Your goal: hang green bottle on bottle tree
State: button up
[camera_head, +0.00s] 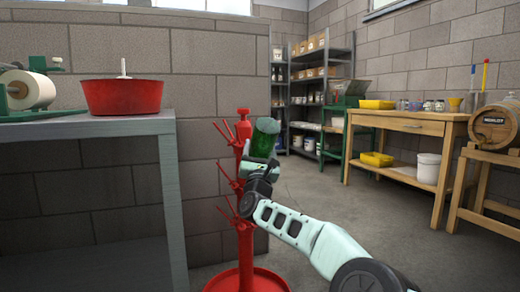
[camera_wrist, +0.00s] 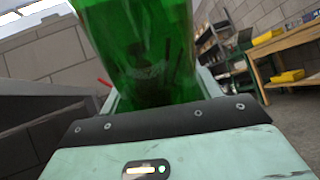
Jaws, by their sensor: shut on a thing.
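The red bottle tree (camera_head: 244,190) stands on the floor in the middle of the head view, with pegs in tiers and a round red base. The green bottle (camera_head: 264,138) is beside its top, a little tilted, with its base end up. My gripper (camera_head: 262,163) is shut on the green bottle, in front of the tree and to its right. In the wrist view the green bottle (camera_wrist: 145,50) fills the upper middle, between the jaws. The bottle's neck is hidden by my gripper and arm, so I cannot tell whether a peg is inside it.
A grey bench (camera_head: 90,127) at the left holds a red basin (camera_head: 122,96) and a roll on a green stand. A block wall stands behind the tree. A wooden table (camera_head: 410,122) and a barrel (camera_head: 495,124) are at the right. The floor between is clear.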

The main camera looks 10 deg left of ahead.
jog(key=o, duration=1.2)
jog(key=shift+o, duration=0.2)
jog(key=shift+f, duration=0.2)
jog(key=shift+s+f+b, duration=0.25)
jog(key=shift+f+b, duration=0.05)
jog(key=shift+b, duration=0.3)
jog(key=shift+r+b+v, duration=0.2)
jog(key=shift+b+v, duration=0.55)
jog(key=shift+v, duration=0.4)
jog(key=p+v, duration=0.4)
jog(key=v, duration=1)
jog(key=shift+s+p, duration=0.25)
jog(key=shift+p, duration=0.05)
jog(key=shift+d, duration=0.1)
